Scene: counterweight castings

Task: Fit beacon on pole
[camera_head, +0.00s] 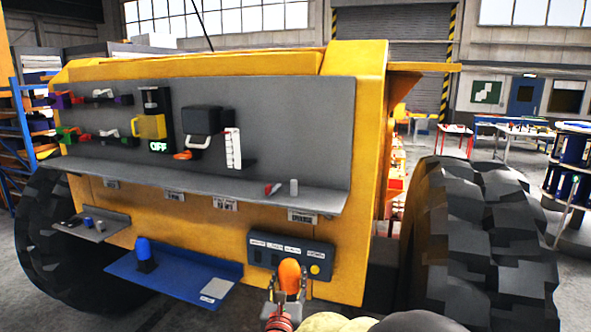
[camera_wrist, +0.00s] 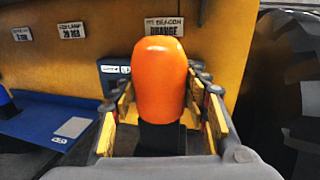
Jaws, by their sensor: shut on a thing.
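The orange beacon (camera_head: 289,275) is a rounded dome on a dark base. My gripper (camera_head: 288,296) is shut on it and holds it upright in front of the yellow machine's lower panel. In the wrist view the beacon (camera_wrist: 160,80) stands between the yellow-padded fingers, its dark base (camera_wrist: 161,139) low between them. A short pale upright post (camera_head: 294,187) stands on the grey ledge above and behind the gripper; I cannot tell whether it is the pole. A label on the yellow face (camera_wrist: 164,27) reads beacon, orange. A blue beacon (camera_head: 144,252) stands on the blue shelf.
The blue shelf (camera_head: 185,277) juts out at lower left and carries a grey card (camera_head: 216,288). The grey ledge (camera_head: 230,192) sticks out above. A dark switch panel (camera_head: 290,255) is behind the beacon. A large tyre (camera_head: 485,240) stands at right.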

